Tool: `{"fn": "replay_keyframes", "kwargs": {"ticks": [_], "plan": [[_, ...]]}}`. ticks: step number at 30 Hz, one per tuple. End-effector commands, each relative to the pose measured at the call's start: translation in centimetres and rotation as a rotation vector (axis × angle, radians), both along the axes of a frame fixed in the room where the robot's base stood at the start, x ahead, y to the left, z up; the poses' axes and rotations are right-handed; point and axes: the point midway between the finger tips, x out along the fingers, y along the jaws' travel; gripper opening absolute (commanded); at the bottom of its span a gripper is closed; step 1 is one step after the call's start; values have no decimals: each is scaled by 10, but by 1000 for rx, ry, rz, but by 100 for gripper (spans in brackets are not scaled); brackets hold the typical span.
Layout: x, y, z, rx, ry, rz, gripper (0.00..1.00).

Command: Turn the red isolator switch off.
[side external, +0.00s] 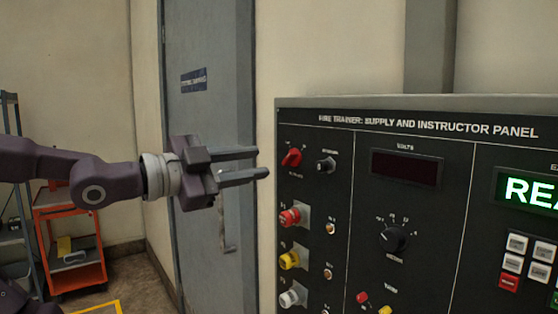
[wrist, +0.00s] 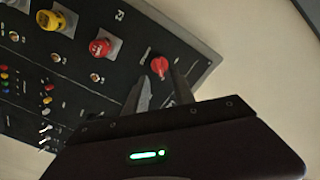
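The red isolator switch (side external: 292,157) is a red rotary knob at the upper left of the black panel (side external: 330,220). In the wrist view the red knob (wrist: 159,66) shows just beyond my fingertips, near the panel's edge. My gripper (side external: 262,163) points at the panel from the left, roughly level with the knob. Its two fingers are apart with nothing between them, and in the side view they appear short of the panel. In the wrist view the fingertips (wrist: 158,75) lie close to the knob in the picture; the depth gap is hard to judge there.
A dark knob (side external: 326,165) sits right of the red one. Below are red (side external: 289,217), yellow (side external: 289,260) and white (side external: 292,297) connectors standing out from the panel. A grey door (side external: 210,110) and an orange cart (side external: 72,235) stand behind. Space left of the panel is free.

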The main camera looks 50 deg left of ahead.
Motion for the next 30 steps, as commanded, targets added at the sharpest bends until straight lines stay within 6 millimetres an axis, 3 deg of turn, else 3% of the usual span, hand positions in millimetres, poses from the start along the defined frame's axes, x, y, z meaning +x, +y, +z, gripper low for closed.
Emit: {"fn": "replay_keyframes", "kwargs": {"ticks": [9, 19, 24, 30], "plan": [[56, 0, -1, -2, 4, 0, 31], [64, 0, -1, -4, 2, 1, 31], [64, 0, -1, -5, 3, 1, 0], [64, 0, -1, -5, 3, 1, 0]]}}
